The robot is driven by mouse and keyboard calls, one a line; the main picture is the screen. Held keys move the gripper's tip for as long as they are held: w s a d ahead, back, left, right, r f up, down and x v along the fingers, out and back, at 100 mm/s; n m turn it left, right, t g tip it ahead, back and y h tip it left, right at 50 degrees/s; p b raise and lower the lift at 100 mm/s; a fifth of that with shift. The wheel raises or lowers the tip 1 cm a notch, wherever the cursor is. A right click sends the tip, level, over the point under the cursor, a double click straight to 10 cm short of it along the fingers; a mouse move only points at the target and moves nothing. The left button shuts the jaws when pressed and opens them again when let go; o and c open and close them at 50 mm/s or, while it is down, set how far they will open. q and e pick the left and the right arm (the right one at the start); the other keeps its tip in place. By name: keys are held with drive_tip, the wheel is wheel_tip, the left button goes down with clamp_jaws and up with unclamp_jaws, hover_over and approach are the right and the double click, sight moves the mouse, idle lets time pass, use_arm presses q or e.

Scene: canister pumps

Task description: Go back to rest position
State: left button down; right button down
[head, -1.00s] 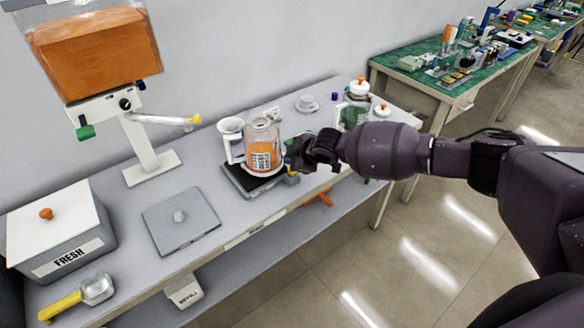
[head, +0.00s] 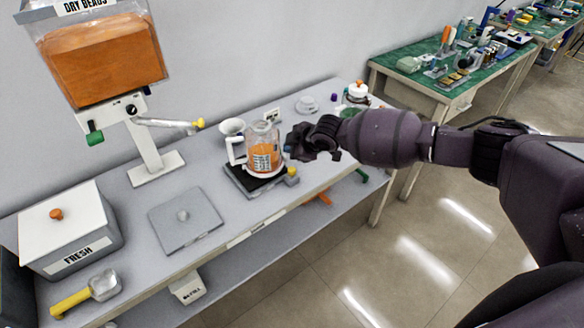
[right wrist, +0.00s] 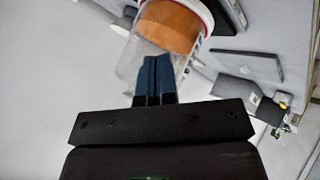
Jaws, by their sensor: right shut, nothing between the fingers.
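My right gripper (head: 292,143) hangs above the table just right of a clear pitcher (head: 264,152) in the head view. Its fingers are shut and empty in the right wrist view (right wrist: 154,62). The pitcher has a white handle and orange contents and stands on a small black scale (head: 250,184). In the right wrist view the pitcher (right wrist: 172,25) lies behind the fingertips; I cannot tell the gap between them. My left gripper is not in view.
A dispenser (head: 105,55) with orange beads stands at the back left. A FRESH bin (head: 70,235), a grey lid (head: 186,217) and a yellow-handled scoop (head: 88,293) are on the table (head: 130,215). Lidded jars (head: 358,92) stand behind my right arm. Open floor lies at front right.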

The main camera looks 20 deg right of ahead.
drive_tip(key=shift+f, duration=0.15)
idle(0.5)
drive_tip(key=s+a+f+m+t+y, duration=0.1)
drive_tip(key=s+a+f+m, duration=0.3)
drive_tip(key=s, duration=0.5)
drive_tip(key=s+a+f+m+t+y, duration=0.1)
drive_tip(key=s+a+f+y, duration=0.1)
drive_tip(key=s+a+f, duration=0.5)
drive_tip(key=s+d+m+t+h, duration=0.1)
drive_tip(key=s+d+m+h, duration=0.7)
drive_tip(key=s+d, duration=1.1)
drive_tip(key=shift+s+m+t, duration=0.4)
drive_tip(key=shift+s+m, duration=0.3)
drive_tip(key=shift+s, duration=0.2)
